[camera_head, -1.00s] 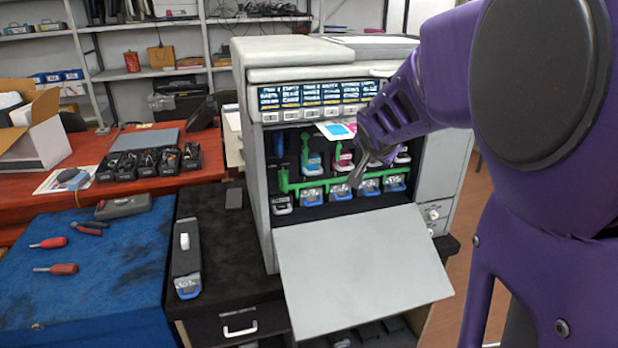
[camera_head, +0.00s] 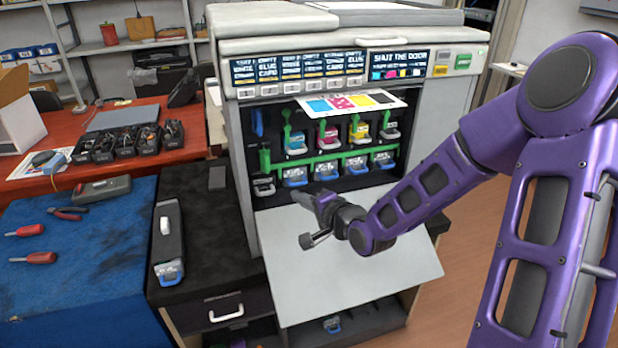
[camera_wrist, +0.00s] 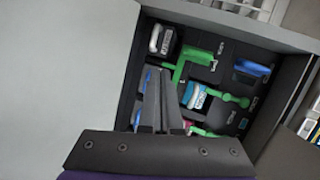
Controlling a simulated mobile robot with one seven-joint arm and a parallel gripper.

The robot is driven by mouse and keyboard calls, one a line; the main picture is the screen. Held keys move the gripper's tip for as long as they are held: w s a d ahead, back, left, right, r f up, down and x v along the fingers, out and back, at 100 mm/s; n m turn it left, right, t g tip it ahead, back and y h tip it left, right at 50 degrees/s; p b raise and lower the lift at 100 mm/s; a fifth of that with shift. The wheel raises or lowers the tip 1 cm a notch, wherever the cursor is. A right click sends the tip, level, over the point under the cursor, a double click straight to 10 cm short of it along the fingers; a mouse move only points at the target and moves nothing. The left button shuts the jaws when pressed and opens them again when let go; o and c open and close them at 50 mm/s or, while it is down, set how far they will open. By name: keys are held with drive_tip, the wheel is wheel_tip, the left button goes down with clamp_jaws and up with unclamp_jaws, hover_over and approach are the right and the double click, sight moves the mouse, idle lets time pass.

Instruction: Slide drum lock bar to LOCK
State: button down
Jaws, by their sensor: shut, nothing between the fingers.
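The green drum lock bar (camera_head: 330,158) runs across the dark bay of the printer (camera_head: 236,130), between the coloured toner cartridges above and the row of drum units (camera_head: 295,177) below. It has a short upright at its left end. In the wrist view part of the green bar (camera_wrist: 179,72) shows beyond my fingers; the rest is hidden. My gripper (camera_head: 305,198) is shut and empty, in front of the bay's lower part and above the lowered door (camera_head: 345,265). It also shows in the wrist view (camera_wrist: 160,75). LOCK markings are too small to read.
The printer's display (camera_head: 398,65) reads "SHUT THE DOOR". A colour-patch sheet (camera_head: 350,103) juts out above the cartridges. A loose unit (camera_head: 167,240) lies on the black cabinet top to the left. Tools lie on the blue mat (camera_head: 110,260).

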wheel_tip(320, 180, up, 4)
drive_tip(key=m+t+y, duration=0.1)
drive_tip(key=t, duration=0.1)
drive_tip(key=shift+r+b+x, duration=0.1)
drive_tip(key=shift+b+x, duration=0.9)
drive_tip(key=shift+x, duration=1.5)
drive_tip(key=shift+r+b+x, duration=0.15)
drive_tip(key=shift+b+x, duration=0.8)
drive_tip(key=shift+x, duration=1.5)
drive_tip(key=shift+a, duration=0.1)
drive_tip(key=shift+s+a, duration=0.15)
drive_tip(key=shift+a, duration=0.35)
drive_tip(key=shift+s+a, duration=0.15)
drive_tip(key=shift+a, duration=0.35)
drive_tip(key=p, duration=0.2)
approach(268, 166)
drive_tip(key=x, duration=0.3)
drive_tip(key=shift+s+f, duration=0.3)
drive_tip(key=shift+f, duration=0.05)
